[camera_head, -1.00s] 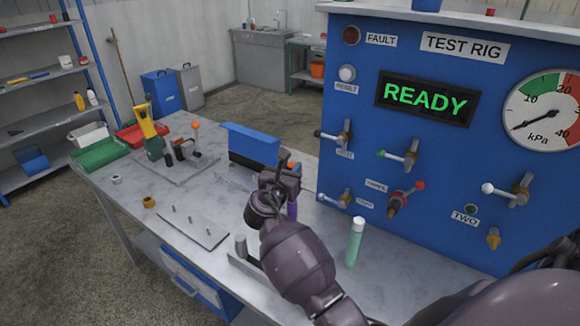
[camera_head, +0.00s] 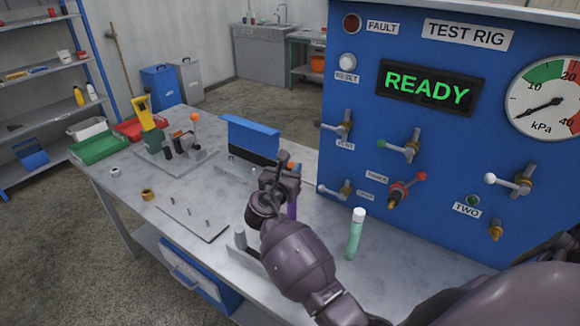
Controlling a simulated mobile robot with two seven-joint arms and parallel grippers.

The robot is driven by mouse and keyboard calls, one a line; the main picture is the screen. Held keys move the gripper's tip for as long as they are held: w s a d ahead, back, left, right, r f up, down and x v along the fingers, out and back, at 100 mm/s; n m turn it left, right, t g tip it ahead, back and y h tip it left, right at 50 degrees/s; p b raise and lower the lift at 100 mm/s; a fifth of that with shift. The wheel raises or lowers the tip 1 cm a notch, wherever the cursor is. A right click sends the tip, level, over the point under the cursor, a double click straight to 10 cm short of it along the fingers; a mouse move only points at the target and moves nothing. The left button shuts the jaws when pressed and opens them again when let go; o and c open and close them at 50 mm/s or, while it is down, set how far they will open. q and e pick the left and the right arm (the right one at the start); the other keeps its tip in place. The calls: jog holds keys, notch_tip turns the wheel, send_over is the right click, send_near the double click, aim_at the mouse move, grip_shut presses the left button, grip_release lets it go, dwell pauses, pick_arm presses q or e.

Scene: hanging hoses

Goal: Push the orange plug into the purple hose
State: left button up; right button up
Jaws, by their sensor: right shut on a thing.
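My right gripper (camera_head: 285,171) is over the bench, its arm coming in from the lower right. It is shut at the top of the purple hose (camera_head: 292,210), which shows as a short upright strip behind my wrist. A small orange patch, which looks like the orange plug (camera_head: 292,166), shows at the gripper's fingers. The fingers hide most of the plug and the hose's mouth, so I cannot tell how far the plug sits in the hose. My left gripper is not in view.
A blue box (camera_head: 250,139) is behind my gripper. A pegged plate (camera_head: 190,219) lies to the left on the bench (camera_head: 120,186).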

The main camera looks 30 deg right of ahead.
notch_tip(320, 180, down, 3)
jog(key=shift+r+b, duration=0.2)
jog(key=shift+b, duration=0.35)
jog(key=shift+p, duration=1.15)
dwell(1.3)
jog(key=shift+f+b, duration=1.05)
jog(key=shift+f, duration=0.85)
dwell(0.4)
jog(key=o, duration=1)
jog(key=shift+c, duration=0.2)
